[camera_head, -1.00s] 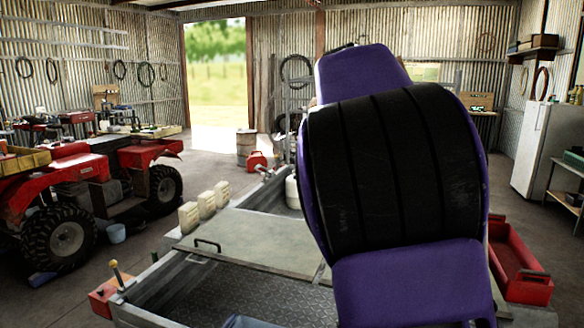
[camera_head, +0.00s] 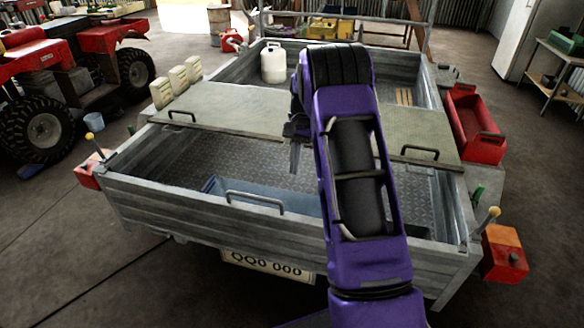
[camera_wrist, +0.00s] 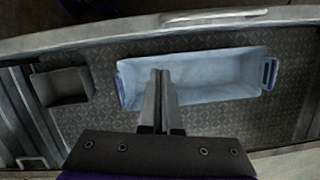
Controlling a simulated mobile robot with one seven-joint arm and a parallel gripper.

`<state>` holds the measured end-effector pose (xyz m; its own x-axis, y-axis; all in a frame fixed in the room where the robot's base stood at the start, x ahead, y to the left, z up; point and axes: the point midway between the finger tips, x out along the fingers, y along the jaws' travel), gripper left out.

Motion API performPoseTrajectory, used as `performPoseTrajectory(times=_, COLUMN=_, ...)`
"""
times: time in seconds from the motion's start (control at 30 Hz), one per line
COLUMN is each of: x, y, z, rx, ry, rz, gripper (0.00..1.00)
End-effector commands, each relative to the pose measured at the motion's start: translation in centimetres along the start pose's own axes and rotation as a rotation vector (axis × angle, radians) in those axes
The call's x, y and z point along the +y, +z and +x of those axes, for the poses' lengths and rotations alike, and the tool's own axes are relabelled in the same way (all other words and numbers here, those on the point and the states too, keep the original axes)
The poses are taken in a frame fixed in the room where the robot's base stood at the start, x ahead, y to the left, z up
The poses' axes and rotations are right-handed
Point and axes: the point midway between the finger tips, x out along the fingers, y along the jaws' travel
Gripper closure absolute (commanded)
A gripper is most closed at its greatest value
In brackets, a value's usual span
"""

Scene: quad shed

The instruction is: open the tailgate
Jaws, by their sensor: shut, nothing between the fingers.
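The tailgate (camera_head: 185,206) is the ridged grey metal panel across the trailer's near end. It stands upright, with a bar handle (camera_head: 255,199) near its top edge. A yellow-knobbed lever stands at its left corner (camera_head: 90,137) and another at its right corner (camera_head: 494,212). My gripper (camera_head: 294,158) is over the trailer bed, inside the tailgate and apart from it; my arm hides part of the panel. In the wrist view my gripper (camera_wrist: 160,75) is shut and empty, above a blue bin (camera_wrist: 215,80). The tailgate's top edge (camera_wrist: 120,37) runs along the top there.
Flat cover boards (camera_head: 235,112) with handles span the trailer's middle. A white jug (camera_head: 273,62) stands behind them. Red boxes flank the trailer, one at the right corner (camera_head: 505,252). A red quad (camera_head: 60,60) stands left. The floor at the near left is clear.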

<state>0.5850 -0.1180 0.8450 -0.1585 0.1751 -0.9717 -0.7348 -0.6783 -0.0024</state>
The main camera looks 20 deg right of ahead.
Motion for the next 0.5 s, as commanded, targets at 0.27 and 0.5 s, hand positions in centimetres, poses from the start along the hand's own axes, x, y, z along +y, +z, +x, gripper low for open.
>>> performPoseTrajectory(times=0.27, x=0.0, y=0.0, z=6.4, rx=-0.001, ry=0.002, rz=-0.001, gripper=1.00)
performPoseTrajectory(times=0.5, x=0.0, y=2.5, z=7.8, rx=0.002, ry=0.001, rz=-0.003, gripper=1.00)
